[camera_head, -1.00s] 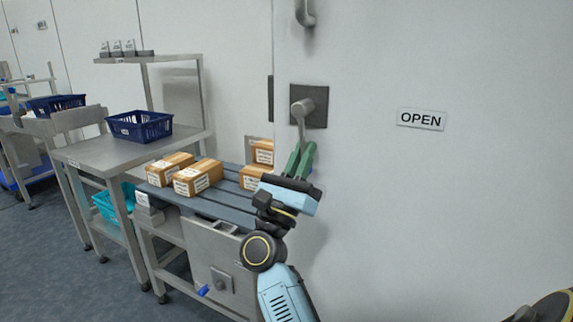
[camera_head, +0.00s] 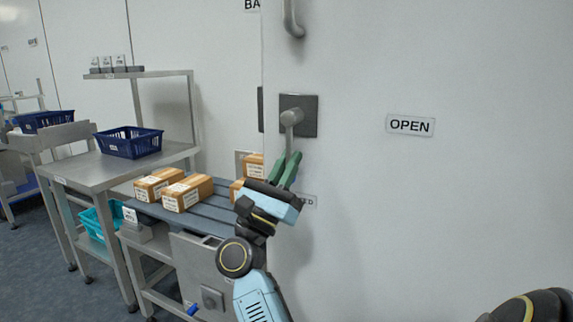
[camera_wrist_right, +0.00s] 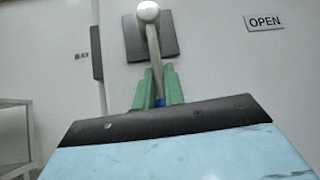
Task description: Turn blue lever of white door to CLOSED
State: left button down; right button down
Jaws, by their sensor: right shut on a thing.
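A grey lever (camera_head: 290,130) hangs almost straight down from a dark square plate (camera_head: 311,104) on the white door (camera_head: 400,200). In the right wrist view its rounded pivot (camera_wrist_right: 148,12) is at the top, and a small blue part (camera_wrist_right: 160,103) shows between the green fingers. My right gripper (camera_head: 289,162) is shut on the lower end of the lever, fingers pointing up. An "OPEN" label (camera_head: 410,125) is right of the plate. A second label (camera_head: 308,201), partly hidden by my gripper, shows only its last letters, "ED". My left gripper is out of view.
A grey handle (camera_head: 292,20) is above the plate. Left of the door, several cardboard boxes (camera_head: 187,194) sit on a roller table, beside a steel table (camera_head: 90,172) with a navy basket (camera_head: 128,143). The door face to the right is clear.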

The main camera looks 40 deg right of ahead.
jog(key=shift+d+f, duration=0.1)
jog(key=shift+f, duration=0.15)
jog(key=c, duration=1.7)
grip_release()
jog(key=shift+c, duration=0.2)
jog(key=shift+o, duration=1.3)
jog(key=shift+d, duration=0.1)
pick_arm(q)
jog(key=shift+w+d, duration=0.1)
pick_arm(e)
jog(key=shift+r, duration=0.1)
